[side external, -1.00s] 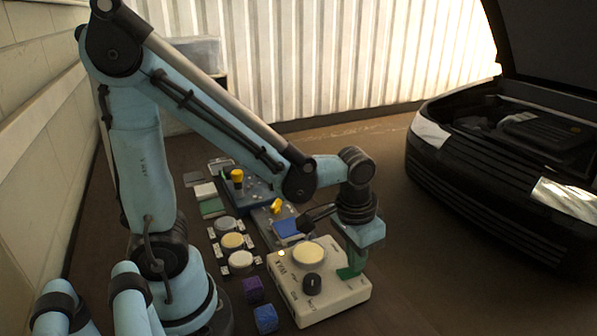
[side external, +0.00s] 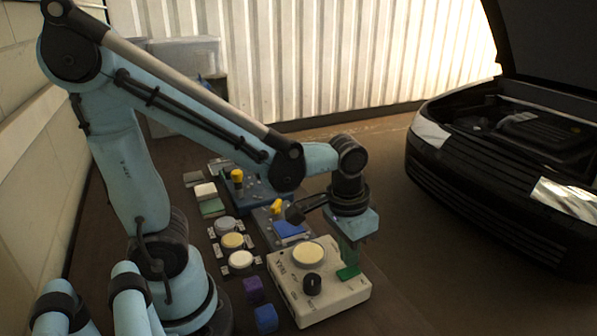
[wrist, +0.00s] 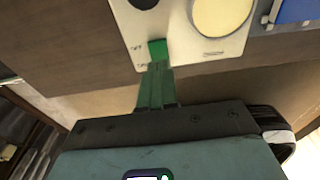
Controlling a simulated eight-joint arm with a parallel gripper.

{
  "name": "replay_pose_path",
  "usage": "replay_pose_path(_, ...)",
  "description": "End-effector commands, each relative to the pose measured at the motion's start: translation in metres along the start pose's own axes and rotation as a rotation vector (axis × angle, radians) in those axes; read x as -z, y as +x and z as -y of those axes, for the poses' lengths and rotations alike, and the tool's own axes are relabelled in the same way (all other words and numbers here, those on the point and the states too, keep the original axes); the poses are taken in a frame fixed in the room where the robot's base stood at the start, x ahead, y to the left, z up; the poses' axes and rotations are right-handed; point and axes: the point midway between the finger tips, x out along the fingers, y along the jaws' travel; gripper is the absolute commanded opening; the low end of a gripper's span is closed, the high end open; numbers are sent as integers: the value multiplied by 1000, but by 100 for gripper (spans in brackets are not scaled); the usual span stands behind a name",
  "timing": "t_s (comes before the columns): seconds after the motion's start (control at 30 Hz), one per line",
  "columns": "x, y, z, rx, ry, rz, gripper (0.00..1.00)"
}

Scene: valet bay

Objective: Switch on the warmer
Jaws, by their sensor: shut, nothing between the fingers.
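The warmer (side external: 335,297) is a cream box with a round pale-yellow disc (side external: 308,254) on top and a black knob (side external: 312,284). A bright green switch (side external: 348,272) is at its right side. In the wrist view the green switch (wrist: 158,50) is beside small printed labels, one reading OFF. My gripper (side external: 349,263) is shut and empty, pointing down at the switch. In the wrist view its fingertips (wrist: 157,68) are right at the switch's near end. I cannot tell whether they touch it, nor which way the switch is set.
A blue panel (side external: 288,230) with a yellow lever stands behind the warmer. Round pale buttons (side external: 240,260) lie to its left, with a purple cube (side external: 253,289) and a blue cube (side external: 266,319). A dark car (side external: 500,180) with its hood up is at right; floor between is clear.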

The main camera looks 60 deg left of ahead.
Motion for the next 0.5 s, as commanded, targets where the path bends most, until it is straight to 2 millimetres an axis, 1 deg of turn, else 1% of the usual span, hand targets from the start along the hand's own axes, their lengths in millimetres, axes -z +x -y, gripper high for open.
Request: replay_pose_path(0.5, 0, -68, 0, 0, 0, 0, 0)
